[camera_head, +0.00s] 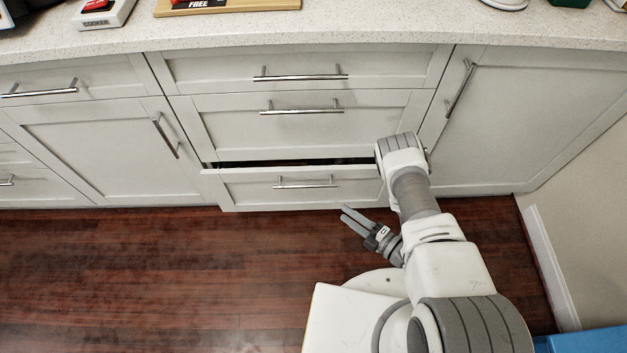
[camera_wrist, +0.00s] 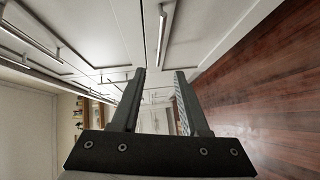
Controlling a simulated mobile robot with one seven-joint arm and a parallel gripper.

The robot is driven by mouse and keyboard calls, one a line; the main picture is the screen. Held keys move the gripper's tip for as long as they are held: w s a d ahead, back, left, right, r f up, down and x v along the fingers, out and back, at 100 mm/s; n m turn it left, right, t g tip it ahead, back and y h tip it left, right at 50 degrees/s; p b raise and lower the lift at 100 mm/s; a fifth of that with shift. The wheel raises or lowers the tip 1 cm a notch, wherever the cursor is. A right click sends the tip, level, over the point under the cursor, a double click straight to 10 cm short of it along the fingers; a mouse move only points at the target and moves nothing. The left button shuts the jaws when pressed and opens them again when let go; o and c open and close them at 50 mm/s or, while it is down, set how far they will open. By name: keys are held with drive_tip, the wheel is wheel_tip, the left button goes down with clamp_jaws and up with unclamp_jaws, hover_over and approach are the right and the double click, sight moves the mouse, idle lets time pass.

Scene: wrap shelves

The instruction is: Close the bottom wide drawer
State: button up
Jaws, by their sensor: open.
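The bottom wide drawer (camera_head: 290,188) is the lowest of three stacked wide drawers in the white cabinet. It stands slightly open, with a dark gap along its top edge. Its silver bar handle (camera_head: 305,184) runs level across the front. My gripper (camera_head: 350,220) is low over the wooden floor, in front of the drawer's lower right part and apart from its handle. My arm hides the drawer's right end. In the wrist view, my gripper (camera_wrist: 160,75) is open with nothing between its fingers. Cabinet fronts and bar handles show beyond them.
The middle wide drawer (camera_head: 300,118) and top wide drawer (camera_head: 300,70) look shut. Cabinet doors stand left (camera_head: 105,145) and right (camera_head: 510,120). The speckled countertop (camera_head: 370,22) holds several items. The dark wooden floor (camera_head: 150,270) is clear at left. A blue object (camera_head: 590,341) is at lower right.

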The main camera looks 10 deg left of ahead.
sight(307, 186)
drive_tip(key=b+x, duration=0.6)
drive_tip(key=x, duration=1.1)
drive_tip(key=shift+a+r, duration=0.1)
drive_tip(key=shift+a, duration=0.05)
clamp_jaws()
idle(0.8)
